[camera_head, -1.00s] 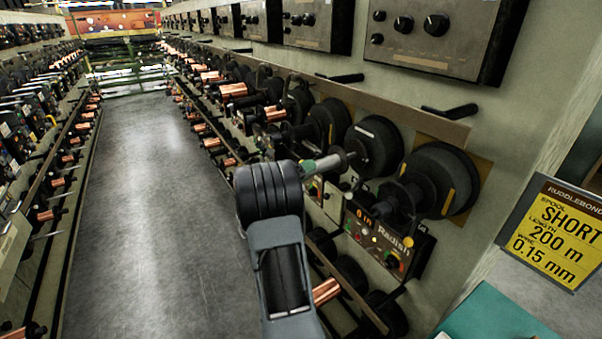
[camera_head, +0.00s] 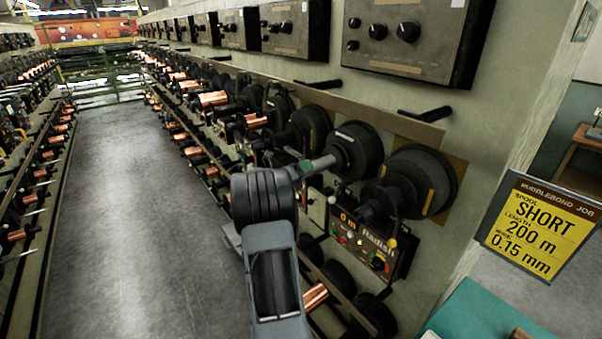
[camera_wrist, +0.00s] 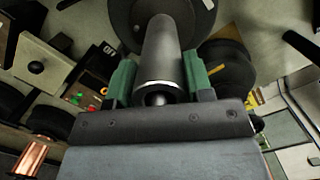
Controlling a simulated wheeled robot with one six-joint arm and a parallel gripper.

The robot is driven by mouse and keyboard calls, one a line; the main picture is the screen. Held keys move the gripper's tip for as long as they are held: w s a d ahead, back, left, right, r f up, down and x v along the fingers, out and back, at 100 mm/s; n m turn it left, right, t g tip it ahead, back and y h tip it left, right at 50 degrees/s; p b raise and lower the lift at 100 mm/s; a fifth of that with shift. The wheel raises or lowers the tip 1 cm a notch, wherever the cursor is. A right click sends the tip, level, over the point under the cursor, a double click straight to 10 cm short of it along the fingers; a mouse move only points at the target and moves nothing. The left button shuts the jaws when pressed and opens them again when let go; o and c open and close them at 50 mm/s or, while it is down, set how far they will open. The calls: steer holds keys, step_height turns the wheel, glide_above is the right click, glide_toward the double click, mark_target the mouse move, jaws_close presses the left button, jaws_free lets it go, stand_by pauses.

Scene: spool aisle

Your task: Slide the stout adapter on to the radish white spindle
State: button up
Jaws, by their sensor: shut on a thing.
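The stout adapter (camera_head: 322,163) is a grey cylinder with a bright rim at its near end. My gripper (camera_head: 305,170) is shut on it, and in the wrist view green finger pads flank the adapter (camera_wrist: 162,52). The adapter's far end points at a black round flange (camera_head: 357,150) with a white mark, above the panel lettered Radish (camera_head: 350,222). In the wrist view the flange (camera_wrist: 198,14) lies right behind the adapter, roughly in line. The white spindle is hidden behind the adapter, so I cannot tell how far they overlap.
A second black flange with a yellow mark (camera_head: 428,202) stands just right. A yellow job sign (camera_head: 530,228) reads SHORT, 200 m, 0.15 mm. A teal surface (camera_head: 478,315) is at the lower right. The aisle floor (camera_head: 120,220) on the left is clear.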

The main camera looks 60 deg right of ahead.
steer(key=shift+d+r, duration=0.1)
steer(key=shift+d, duration=0.05)
stand_by(0.3)
steer(key=o, duration=1.2)
steer(key=shift+s+r, duration=0.1)
steer(key=shift+a+f+b, duration=0.25)
steer(key=shift+a+b, duration=0.1)
steer(key=shift+a, duration=0.15)
steer(key=b+v, duration=0.3)
steer(key=v, duration=1)
